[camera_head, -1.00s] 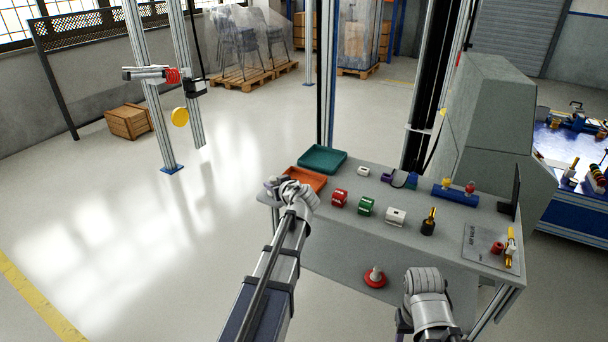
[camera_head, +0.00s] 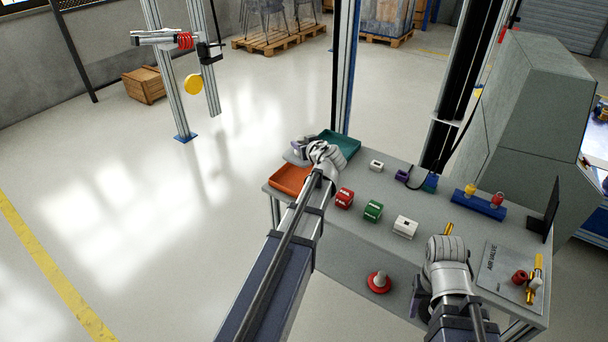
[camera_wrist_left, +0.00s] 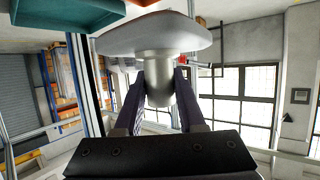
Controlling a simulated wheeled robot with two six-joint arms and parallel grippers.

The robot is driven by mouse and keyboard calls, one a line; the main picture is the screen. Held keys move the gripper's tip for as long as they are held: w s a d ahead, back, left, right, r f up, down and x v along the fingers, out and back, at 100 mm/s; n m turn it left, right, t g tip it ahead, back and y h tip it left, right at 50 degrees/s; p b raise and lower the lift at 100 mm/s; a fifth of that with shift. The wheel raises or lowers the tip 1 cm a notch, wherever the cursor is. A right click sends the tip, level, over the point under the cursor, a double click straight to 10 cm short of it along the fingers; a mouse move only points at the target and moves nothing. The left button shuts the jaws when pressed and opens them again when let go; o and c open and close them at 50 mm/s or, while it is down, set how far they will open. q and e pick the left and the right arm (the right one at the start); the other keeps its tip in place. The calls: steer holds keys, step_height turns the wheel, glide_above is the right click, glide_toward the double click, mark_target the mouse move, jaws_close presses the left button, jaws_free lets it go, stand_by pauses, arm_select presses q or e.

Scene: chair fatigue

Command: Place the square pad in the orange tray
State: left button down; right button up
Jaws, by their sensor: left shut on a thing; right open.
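My left gripper (camera_head: 303,148) is shut on the stem of the square pad (camera_wrist_left: 155,38). In the left wrist view the pad is a pale grey, rounded plate on a silver stem between the two fingers. The orange tray (camera_head: 290,179) lies at the bench's left end, and the gripper appears at its far edge, near the teal tray (camera_head: 341,143). I cannot tell the pad's height above the trays. A strip of orange shows in the left wrist view behind the pad. My right gripper (camera_head: 418,302) is open and empty by the bench's front edge.
The grey bench (camera_head: 330,230) carries red (camera_head: 344,198), green (camera_head: 373,210) and white (camera_head: 405,227) blocks. A grey cabinet (camera_head: 535,120) stands behind. Open floor lies left.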

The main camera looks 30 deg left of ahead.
arm_select(q)
steer(key=shift+f+b, duration=4.9)
steer(key=shift+f, duration=0.15)
steer(key=shift+r, duration=0.1)
steer(key=c, duration=0.5)
jaws_free()
